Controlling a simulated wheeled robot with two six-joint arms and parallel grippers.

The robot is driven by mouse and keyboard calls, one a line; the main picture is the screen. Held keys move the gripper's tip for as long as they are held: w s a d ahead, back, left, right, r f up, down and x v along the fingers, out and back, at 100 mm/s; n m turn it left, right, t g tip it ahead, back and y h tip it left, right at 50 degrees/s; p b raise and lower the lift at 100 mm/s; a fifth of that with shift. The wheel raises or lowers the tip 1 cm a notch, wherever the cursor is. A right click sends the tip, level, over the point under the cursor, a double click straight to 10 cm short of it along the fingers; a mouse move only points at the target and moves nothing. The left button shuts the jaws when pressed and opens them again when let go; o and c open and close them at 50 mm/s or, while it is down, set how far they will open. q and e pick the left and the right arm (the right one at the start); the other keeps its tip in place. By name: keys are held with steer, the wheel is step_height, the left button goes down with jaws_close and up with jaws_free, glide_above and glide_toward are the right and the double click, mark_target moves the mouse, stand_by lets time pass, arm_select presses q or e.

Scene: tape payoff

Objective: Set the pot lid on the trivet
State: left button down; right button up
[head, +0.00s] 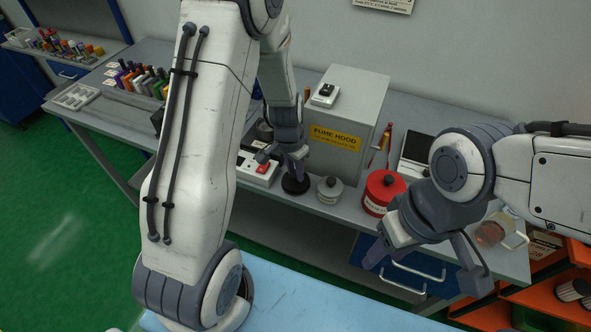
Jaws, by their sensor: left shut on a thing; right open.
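My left gripper (296,172) points down at the bench's front edge, left of the small grey pot. It is shut on a dark round thing (295,186), which looks like the pot lid. Its fingers hide part of that thing, and I cannot tell whether it touches the bench. I cannot make out a trivet for certain. My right gripper (425,265) is open and empty, in front of the bench's right part.
The fume hood box (345,125) stands behind. A glass jar (491,232) lies right.

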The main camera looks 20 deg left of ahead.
arm_select(q)
steer(key=shift+f, duration=0.3)
jaws_free()
stand_by(0.4)
steer(key=shift+r, duration=0.15)
steer(key=shift+r+p, duration=2.6)
steer(key=shift+r, duration=0.85)
